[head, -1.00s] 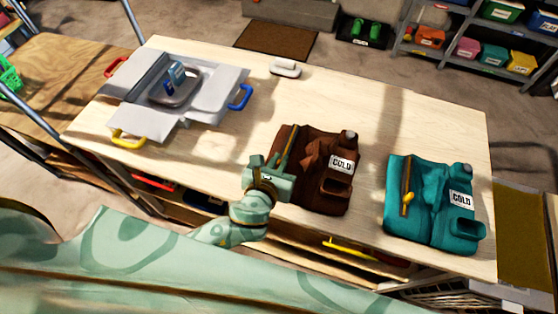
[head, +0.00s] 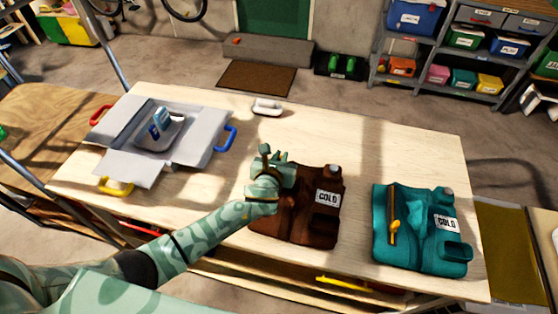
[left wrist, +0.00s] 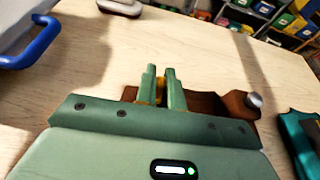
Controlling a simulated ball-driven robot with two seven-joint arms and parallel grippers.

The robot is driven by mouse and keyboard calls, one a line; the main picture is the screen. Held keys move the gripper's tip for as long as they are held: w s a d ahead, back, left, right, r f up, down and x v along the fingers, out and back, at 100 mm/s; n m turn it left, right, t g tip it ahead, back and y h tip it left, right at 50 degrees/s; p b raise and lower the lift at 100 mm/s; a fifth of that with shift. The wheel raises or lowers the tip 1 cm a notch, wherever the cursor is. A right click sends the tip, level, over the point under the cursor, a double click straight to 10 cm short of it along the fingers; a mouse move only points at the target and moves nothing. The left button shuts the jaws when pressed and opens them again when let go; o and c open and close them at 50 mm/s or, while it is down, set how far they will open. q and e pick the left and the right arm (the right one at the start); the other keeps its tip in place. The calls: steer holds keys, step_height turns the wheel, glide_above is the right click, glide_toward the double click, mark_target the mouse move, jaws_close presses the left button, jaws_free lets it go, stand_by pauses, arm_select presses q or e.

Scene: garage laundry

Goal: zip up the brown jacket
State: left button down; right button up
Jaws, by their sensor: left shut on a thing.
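The brown jacket (head: 300,225) lies on the wooden table with a white COLD label on its right side. My left gripper (head: 272,158) is at the jacket's upper left edge, and my arm hides much of its left side and its zip line. In the left wrist view, the gripper (left wrist: 161,85) is shut on a small yellow zipper pull (left wrist: 160,92), with the brown jacket (left wrist: 205,103) just behind the fingers. How far the zip is closed cannot be seen. My right gripper is not in view.
A teal jacket (head: 408,245) with a yellow zip lies to the right. A grey open carrier (head: 205,130) with coloured handles is on the table's left, and a white block (head: 268,106) lies at the back. The table's back right is clear.

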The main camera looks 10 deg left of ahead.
arm_select(q)
steer(key=c, duration=1.5)
jaws_free()
steer(key=shift+w, duration=0.1)
steer(key=shift+s+r, duration=0.2)
steer(key=shift+s, duration=0.15)
steer(key=p+v, duration=0.4)
steer(key=v, duration=1)
steer(key=shift+s+r, duration=0.15)
steer(key=shift+s, duration=0.1)
steer(key=shift+s+r, duration=0.15)
steer(key=shift+s, duration=0.3)
